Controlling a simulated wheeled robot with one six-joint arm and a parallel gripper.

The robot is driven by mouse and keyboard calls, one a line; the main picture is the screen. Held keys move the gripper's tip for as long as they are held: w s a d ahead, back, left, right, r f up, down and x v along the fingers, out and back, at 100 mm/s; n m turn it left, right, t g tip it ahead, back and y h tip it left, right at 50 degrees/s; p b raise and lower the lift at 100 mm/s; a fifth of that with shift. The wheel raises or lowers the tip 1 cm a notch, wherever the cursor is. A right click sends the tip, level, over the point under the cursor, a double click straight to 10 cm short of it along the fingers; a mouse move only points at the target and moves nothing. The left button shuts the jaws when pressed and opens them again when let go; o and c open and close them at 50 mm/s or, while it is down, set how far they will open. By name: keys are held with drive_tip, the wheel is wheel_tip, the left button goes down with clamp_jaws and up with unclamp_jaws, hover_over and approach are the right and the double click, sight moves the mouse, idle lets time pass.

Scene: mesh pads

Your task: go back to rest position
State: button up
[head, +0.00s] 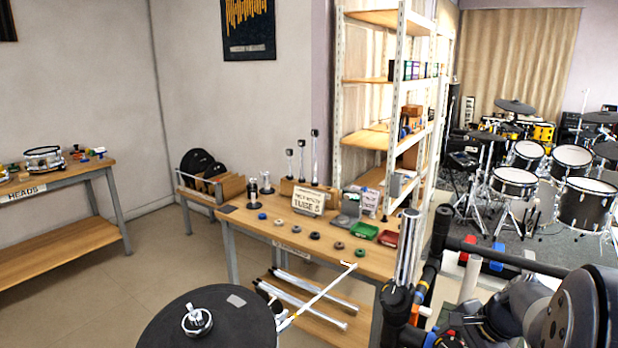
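Grey and black rounded links, which look like my own arm, fill the lower right corner of the head view. My gripper's fingers cannot be made out there. A black round pad (215,322) with a silver wing-nut fitting (196,320) on top is at the bottom, cut off by the frame edge. A thin white rod (318,292) slants up to the right from beside the pad's edge. I cannot tell what holds its lower end.
A wooden workbench (262,228) bears small round parts, a sign, a green tray (363,231) and a red tray (388,239). Black rack tubes (510,258) stand close on the right. Drum kits are behind. Floor (110,285) is clear at left.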

drive_tip(key=n+g, duration=0.1)
drive_tip(key=n, duration=0.1)
drive_tip(key=n+g+h+p, duration=0.1)
drive_tip(key=n+g+h, duration=0.1)
drive_tip(key=n, duration=0.1)
drive_tip(key=shift+w+a+r+n+p, duration=0.2)
drive_tip(key=shift+w+a+n+p, duration=0.1)
drive_tip(key=shift+w+p, duration=0.1)
drive_tip(key=shift+a+n+g+h, duration=0.1)
drive_tip(key=shift+n+g+h, duration=0.6)
drive_tip(key=shift+n+h, duration=0.4)
drive_tip(key=shift+w+r+n, duration=0.1)
drive_tip(key=shift+r+n, duration=0.1)
drive_tip(key=shift+n, duration=0.2)
wheel_tip(320, 180, up, 10)
drive_tip(key=shift+w+a+r, duration=0.15)
drive_tip(key=shift+a, duration=0.25)
drive_tip(key=shift+r, duration=0.1)
